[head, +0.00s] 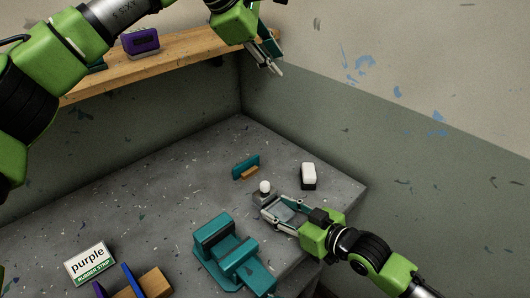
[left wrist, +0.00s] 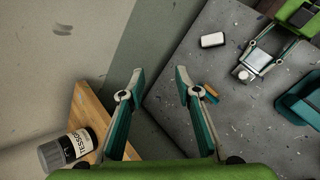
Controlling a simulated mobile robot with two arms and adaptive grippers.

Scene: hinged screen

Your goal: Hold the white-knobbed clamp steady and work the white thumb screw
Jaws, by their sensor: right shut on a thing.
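The small grey clamp (head: 264,199) stands on the grey speckled bench, with its round white thumb screw (head: 265,187) on top. The clamp also shows in the left wrist view (left wrist: 241,73) at the upper right. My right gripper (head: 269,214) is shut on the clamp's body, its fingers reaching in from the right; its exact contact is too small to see. My left gripper (head: 277,60) is open and empty, high above the bench near the wall corner. Its fingers (left wrist: 160,80) are spread in the left wrist view, well away from the clamp.
A white block (head: 308,171) with a dark base stands right of the clamp. A teal and orange piece (head: 245,166) lies behind it, and a teal vise (head: 213,235) in front. A wooden shelf (head: 190,46) holds a purple item (head: 140,40). A labelled box (head: 90,264) stands front left.

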